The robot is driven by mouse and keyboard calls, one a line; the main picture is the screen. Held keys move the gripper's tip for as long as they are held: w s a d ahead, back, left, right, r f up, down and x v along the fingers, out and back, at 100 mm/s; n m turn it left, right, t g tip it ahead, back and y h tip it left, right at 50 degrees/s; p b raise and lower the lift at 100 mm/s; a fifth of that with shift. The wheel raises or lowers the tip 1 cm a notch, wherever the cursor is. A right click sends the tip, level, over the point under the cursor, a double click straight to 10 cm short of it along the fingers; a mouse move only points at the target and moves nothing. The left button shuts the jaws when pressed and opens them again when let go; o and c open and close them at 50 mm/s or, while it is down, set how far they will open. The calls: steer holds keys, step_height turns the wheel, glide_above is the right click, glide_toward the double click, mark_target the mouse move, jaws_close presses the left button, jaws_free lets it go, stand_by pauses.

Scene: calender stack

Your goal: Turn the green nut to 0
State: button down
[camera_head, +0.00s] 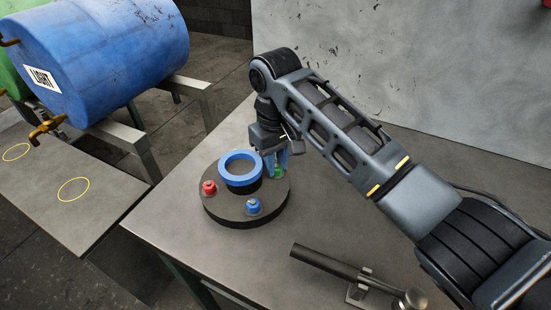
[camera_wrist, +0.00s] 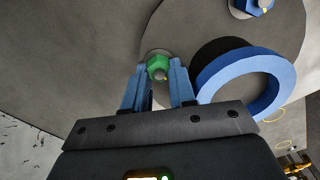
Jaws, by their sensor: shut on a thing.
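The green nut (camera_wrist: 158,66) sits on a washer on the round dark plate (camera_head: 226,215). In the wrist view it lies between the tips of my gripper (camera_wrist: 159,74), whose blue fingers are closed on its two sides. A small yellow mark shows on the bolt end in the nut's middle. In the head view my gripper (camera_head: 277,170) reaches down at the plate's far right edge, and the green nut is mostly hidden by the fingers. No number scale around the nut is readable.
A blue ring (camera_head: 240,168) stands at the plate's centre, close beside my fingers. A red nut (camera_head: 208,187) and a blue nut (camera_head: 253,205) sit on the plate. A dark bar tool (camera_head: 328,262) lies at the table's front.

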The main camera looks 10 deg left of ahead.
steer(key=c, duration=1.2)
jaws_free()
steer(key=shift+r+b, duration=0.35)
steer(key=shift+r, duration=3.6)
